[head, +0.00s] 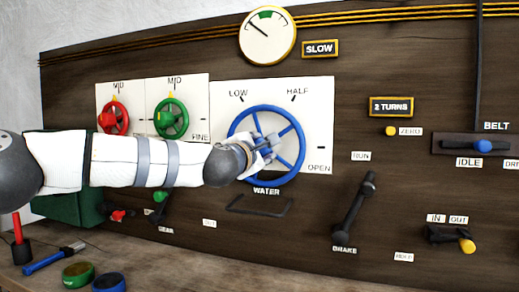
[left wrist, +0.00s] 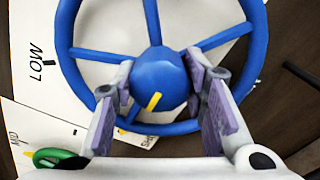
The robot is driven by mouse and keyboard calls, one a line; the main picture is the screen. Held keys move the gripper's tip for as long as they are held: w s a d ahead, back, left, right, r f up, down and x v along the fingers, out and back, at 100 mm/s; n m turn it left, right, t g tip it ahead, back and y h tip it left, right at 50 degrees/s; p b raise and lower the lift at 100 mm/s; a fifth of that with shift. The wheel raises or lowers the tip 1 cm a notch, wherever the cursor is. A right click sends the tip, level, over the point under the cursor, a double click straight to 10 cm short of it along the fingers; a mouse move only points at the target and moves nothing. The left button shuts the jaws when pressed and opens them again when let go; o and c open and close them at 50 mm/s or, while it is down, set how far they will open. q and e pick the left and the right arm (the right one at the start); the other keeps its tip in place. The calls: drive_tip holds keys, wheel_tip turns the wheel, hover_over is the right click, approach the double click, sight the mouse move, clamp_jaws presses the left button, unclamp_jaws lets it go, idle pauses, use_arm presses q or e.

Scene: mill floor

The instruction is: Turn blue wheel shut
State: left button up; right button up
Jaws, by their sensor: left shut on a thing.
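The blue wheel (head: 236,128) is mounted on a white panel (head: 318,100) marked LOW, HALF and OPEN, with WATER below. In the left wrist view the wheel (left wrist: 73,60) shows its spokes and round hub, with a yellow stripe low on the hub. A label under the rim there is partly hidden. My left gripper (head: 265,146) reaches in from the left, in front of the wheel's middle. In the left wrist view its two fingers (left wrist: 160,75) are shut on the hub, one on each side. My right gripper is not in view.
A red wheel (head: 105,122) and a green wheel (head: 161,122) are to the left. A dark bar (head: 258,208) is below the blue wheel, and the brake lever (head: 352,212) to its right. A gauge (head: 267,38) is above. A hammer (head: 45,263) lies on the bench.

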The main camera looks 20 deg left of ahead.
use_arm(q)
drive_tip(key=o, duration=1.2)
drive_tip(key=shift+d, duration=0.1)
drive_tip(key=shift+c, duration=0.2)
drive_tip(key=s, duration=1.2)
drive_tip(key=shift+a, duration=0.2)
drive_tip(key=shift+f, duration=0.1)
